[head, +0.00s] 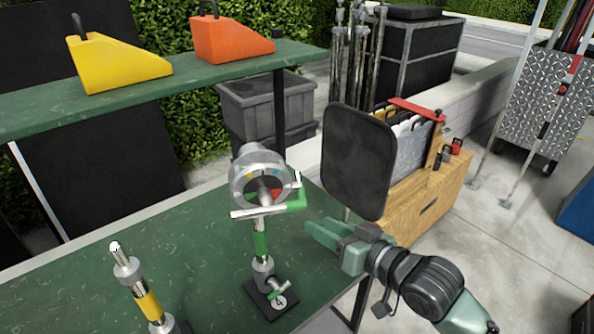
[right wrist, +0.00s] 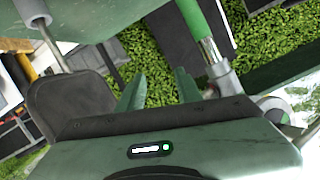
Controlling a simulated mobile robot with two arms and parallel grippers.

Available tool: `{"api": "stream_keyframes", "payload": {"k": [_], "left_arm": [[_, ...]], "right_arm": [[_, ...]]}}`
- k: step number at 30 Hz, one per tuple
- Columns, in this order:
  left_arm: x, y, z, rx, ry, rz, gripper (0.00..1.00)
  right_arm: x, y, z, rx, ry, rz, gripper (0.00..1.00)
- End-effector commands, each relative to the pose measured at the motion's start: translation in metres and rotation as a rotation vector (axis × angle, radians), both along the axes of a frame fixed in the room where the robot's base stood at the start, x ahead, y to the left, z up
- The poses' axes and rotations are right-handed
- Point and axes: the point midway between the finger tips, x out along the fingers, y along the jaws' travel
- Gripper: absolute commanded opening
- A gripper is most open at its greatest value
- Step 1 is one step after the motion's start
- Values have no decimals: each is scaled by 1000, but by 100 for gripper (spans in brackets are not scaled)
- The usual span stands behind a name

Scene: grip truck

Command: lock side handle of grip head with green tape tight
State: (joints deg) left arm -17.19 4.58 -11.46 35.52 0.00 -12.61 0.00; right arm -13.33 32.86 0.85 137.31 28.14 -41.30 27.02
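The grip head (head: 262,178) is a round silver disc with coloured marks, on top of an upright stand (head: 261,242) with green tape. My right gripper (head: 318,236) is just right of the stand, below the handle's right end, and appears apart from both. In the right wrist view its two fingers (right wrist: 160,77) are spread with nothing between them. A green-taped rod (right wrist: 192,18) shows right of them. My left gripper is not in view.
A second stand with yellow tape (head: 148,304) is at the lower left of the green table (head: 185,255). A green shelf (head: 190,95) behind holds yellow (head: 112,64) and orange (head: 230,40) wedges. A dark panel (head: 358,160) and wooden box (head: 420,205) stand behind my right gripper.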

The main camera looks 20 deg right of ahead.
Motion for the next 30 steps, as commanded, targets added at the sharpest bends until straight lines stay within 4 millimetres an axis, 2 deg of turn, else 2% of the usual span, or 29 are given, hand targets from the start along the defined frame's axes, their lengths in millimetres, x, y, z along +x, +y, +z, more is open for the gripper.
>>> {"api": "stream_keyframes", "payload": {"k": [1,3,7,11,21,30], "left_arm": [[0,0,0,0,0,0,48],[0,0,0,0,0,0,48],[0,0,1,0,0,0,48],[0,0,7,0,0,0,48],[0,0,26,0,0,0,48],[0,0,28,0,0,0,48]], "right_arm": [[9,-2,27,44,-67,15,35],[15,-3,56,110,-133,35,35],[20,-3,84,174,-191,56,35],[32,1,89,186,-200,56,35],[79,23,88,182,-197,55,35],[90,28,84,177,-196,56,35]]}}
